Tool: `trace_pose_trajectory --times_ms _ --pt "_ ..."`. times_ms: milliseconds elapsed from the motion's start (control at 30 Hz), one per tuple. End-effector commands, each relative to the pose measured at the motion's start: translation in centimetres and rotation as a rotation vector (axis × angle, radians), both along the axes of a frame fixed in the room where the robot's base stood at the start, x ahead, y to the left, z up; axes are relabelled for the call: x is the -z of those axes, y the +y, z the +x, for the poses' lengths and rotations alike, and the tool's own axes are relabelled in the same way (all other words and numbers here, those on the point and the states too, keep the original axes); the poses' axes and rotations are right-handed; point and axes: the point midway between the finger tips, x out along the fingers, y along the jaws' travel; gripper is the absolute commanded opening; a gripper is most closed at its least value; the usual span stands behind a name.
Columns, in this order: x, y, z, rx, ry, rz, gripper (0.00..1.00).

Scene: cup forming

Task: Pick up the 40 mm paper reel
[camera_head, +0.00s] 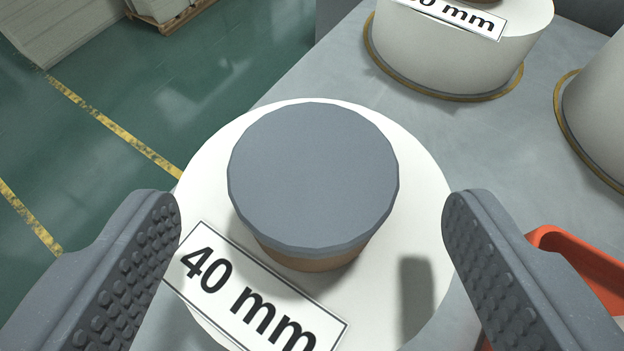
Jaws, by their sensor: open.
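The 40 mm paper reel (415,190) is a white cylinder seen from above, with a "40 mm" label (252,296) on its top face. A grey round cap on a brown core (313,180) stands up from its middle. My gripper (312,225) is open, with one ridged finger at the left and one at the right of the core. No contact with the core shows. The right finger casts a shadow on the reel's top. The reel's lower edge is cut off by the frame.
A second white reel (455,55) with a partly cut-off label stands behind on the grey surface (325,72), in a yellowish ring. A third reel (600,115) stands at the right edge. An orange-red part (575,255) lies behind the right finger. Green floor with yellow lines lies left.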

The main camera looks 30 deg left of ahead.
Motion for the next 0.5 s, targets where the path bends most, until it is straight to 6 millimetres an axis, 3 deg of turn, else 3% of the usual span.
trace_pose_trajectory --times_ms 300,500 --pt "1.7 1.7 3.1 0.000 0.000 0.002 0.74" --pt "1.8 1.8 3.4 0.001 0.000 0.000 0.74"
